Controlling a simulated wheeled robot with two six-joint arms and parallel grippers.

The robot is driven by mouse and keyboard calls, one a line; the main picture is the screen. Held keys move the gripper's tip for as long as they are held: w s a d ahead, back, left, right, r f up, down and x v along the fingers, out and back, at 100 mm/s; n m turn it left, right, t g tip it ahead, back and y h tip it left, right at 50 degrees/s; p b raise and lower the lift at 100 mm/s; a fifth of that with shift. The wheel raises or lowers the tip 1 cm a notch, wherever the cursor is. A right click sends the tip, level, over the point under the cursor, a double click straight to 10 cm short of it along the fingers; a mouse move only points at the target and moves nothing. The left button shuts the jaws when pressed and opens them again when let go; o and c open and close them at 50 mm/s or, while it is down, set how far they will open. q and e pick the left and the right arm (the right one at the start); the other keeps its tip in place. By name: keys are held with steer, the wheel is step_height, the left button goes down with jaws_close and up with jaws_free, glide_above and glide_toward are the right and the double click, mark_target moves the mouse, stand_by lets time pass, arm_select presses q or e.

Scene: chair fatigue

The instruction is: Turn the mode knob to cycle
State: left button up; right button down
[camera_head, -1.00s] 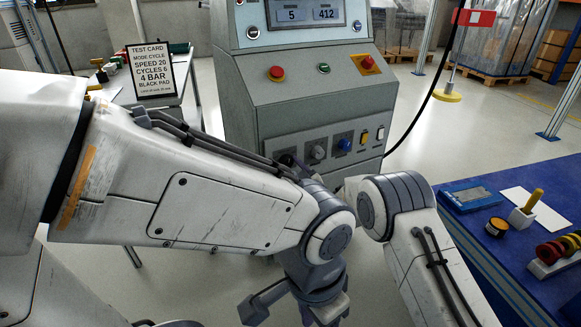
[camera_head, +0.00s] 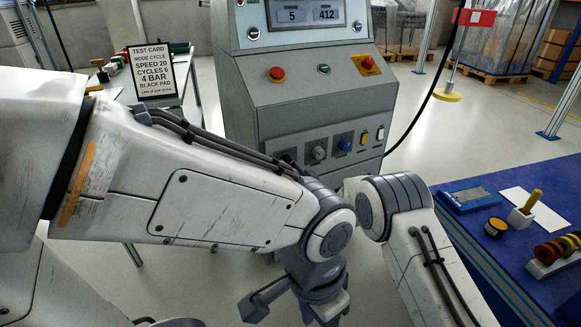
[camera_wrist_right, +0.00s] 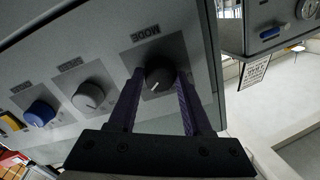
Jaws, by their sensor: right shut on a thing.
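The mode knob (camera_wrist_right: 157,78) is a dark round knob on a grey plate marked MODE, seen upside down in the right wrist view. My right gripper (camera_wrist_right: 160,82) is shut on the mode knob, one dark purple finger on each side. A small pale mark shows on the knob; I cannot tell which setting it points to. In the head view my arm hides the knob and most of the right gripper. The machine's control panel (camera_head: 330,130) stands behind my arms. A grey wrist part of mine hangs low in the middle; the left gripper's jaws cannot be made out.
Beside the mode knob are a grey knob (camera_wrist_right: 88,95) and a blue knob (camera_wrist_right: 40,113). A test card (camera_head: 152,72) reads mode cycle. A red button (camera_head: 277,73) sits higher on the machine. A blue table (camera_head: 470,222) with small items stands at right.

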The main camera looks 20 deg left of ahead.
steer(key=shift+f+m, duration=0.15)
steer(key=shift+m, duration=0.45)
steer(key=shift+c, duration=1.7)
jaws_free()
steer(key=shift+s+d, duration=0.35)
steer(key=p+v, duration=0.2)
steer(key=v, duration=0.7)
steer(key=shift+s+d+p, duration=0.15)
steer(key=shift+s+p, duration=0.05)
steer(key=shift+p, duration=0.2)
